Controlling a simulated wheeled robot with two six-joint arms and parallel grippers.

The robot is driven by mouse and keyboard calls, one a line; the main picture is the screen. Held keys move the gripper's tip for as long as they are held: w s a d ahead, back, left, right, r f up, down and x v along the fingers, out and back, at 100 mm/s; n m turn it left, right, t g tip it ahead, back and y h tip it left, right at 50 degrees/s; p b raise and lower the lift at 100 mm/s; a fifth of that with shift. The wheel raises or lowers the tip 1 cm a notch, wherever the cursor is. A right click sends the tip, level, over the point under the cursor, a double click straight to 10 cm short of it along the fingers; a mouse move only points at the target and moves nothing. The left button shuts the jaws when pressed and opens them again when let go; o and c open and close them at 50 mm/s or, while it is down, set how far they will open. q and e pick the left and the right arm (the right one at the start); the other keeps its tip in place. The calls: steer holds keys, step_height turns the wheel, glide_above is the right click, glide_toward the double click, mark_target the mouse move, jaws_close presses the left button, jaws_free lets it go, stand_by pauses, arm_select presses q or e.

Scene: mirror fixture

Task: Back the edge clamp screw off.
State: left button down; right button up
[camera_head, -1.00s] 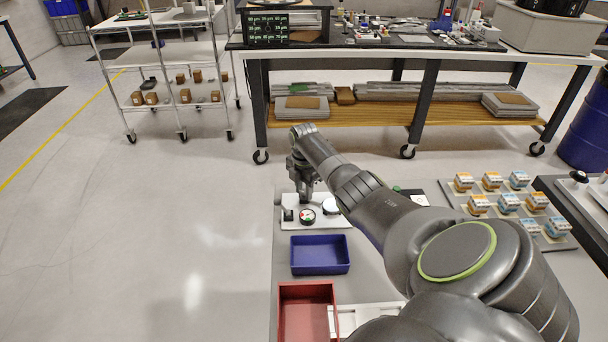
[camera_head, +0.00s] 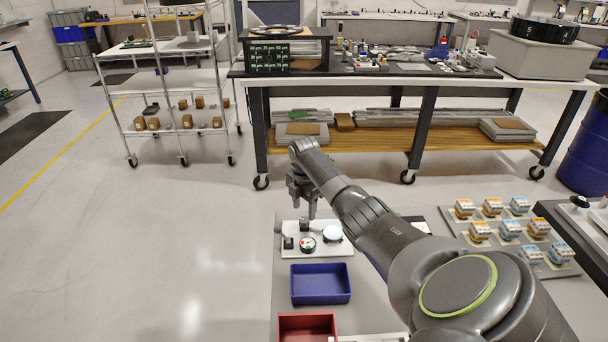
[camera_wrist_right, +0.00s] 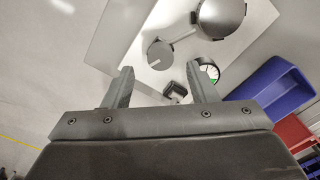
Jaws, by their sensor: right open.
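The mirror fixture is a white plate (camera_head: 340,249) on the near grey table. It carries a round mirror (camera_head: 332,233), a small dial with green and red marks (camera_head: 307,245) and a dark block (camera_head: 288,243). In the right wrist view the mirror (camera_wrist_right: 222,16), a grey disc knob with a light bar (camera_wrist_right: 160,54), the dial (camera_wrist_right: 211,71) and the dark block (camera_wrist_right: 175,91) show. I cannot tell for sure which part is the edge clamp screw. My right gripper (camera_head: 303,208) is open and empty above the plate, apart from it. My left gripper is out of view.
A blue bin (camera_head: 320,284) and a red bin (camera_head: 306,323) stand in front of the plate. A tray with several orange and blue blocks (camera_head: 508,229) lies at the right. A workbench (camera_head: 400,82) and a wire cart (camera_head: 180,85) stand behind. The floor at left is clear.

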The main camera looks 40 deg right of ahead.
mark_target(304, 219)
step_height(304, 219, up, 13)
steer(key=b, duration=0.1)
steer(key=shift+r, duration=0.15)
stand_by(0.5)
